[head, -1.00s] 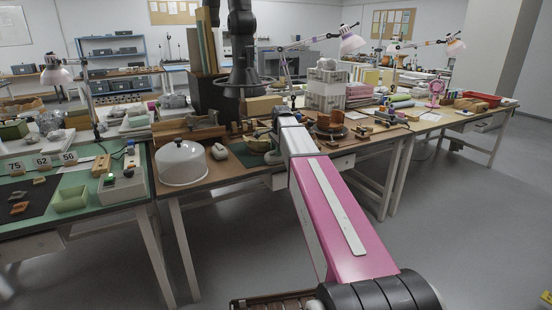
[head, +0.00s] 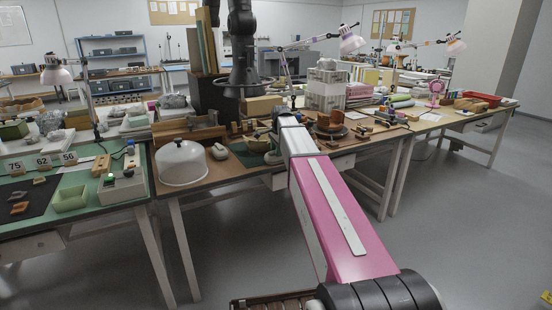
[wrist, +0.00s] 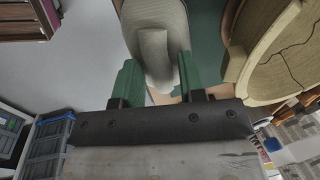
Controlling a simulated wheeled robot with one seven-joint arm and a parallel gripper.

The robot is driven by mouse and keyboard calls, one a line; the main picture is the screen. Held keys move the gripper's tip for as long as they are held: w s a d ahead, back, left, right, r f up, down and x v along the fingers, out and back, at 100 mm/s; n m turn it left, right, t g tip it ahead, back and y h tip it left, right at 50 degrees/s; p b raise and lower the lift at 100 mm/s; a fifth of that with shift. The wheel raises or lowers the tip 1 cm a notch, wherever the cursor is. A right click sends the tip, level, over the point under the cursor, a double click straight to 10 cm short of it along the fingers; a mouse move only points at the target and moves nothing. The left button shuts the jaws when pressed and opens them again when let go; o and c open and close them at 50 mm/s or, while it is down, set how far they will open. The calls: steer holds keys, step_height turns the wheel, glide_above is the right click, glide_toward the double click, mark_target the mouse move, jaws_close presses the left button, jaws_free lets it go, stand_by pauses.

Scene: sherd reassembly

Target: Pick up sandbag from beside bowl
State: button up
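The sandbag is a grey-beige cloth bag (wrist: 153,22) at the top middle of the wrist view. Its narrower near end lies between the two green fingers of my gripper (wrist: 160,75), with no clear gap on either side, so the gripper looks shut on it. The bowl (wrist: 285,55) is tan with dark crack lines and fills the right of the wrist view, close beside the right finger. In the head view the bowl (head: 259,145) sits on the middle bench, and my arm partly hides the gripper and sandbag.
A clear dome cover (head: 182,163) stands left of the bowl on the bench (head: 215,174). A beige rounded object (head: 220,151) lies between them. Brown pots (head: 330,121) stand to the right of my arm.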

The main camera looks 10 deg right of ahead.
jaws_close()
steer(key=shift+r, duration=0.1)
steer(key=shift+w+a+v, duration=0.1)
steer(key=shift+w+v, duration=0.1)
steer(key=shift+v, duration=0.9)
steer(key=shift+w+a+v, duration=0.1)
steer(key=shift+w+v, duration=0.1)
steer(key=shift+v, duration=0.9)
steer(key=shift+w+a+v, duration=0.1)
steer(key=shift+w+v, duration=0.15)
steer(key=shift+v, duration=0.9)
steer(key=shift+r, duration=0.1)
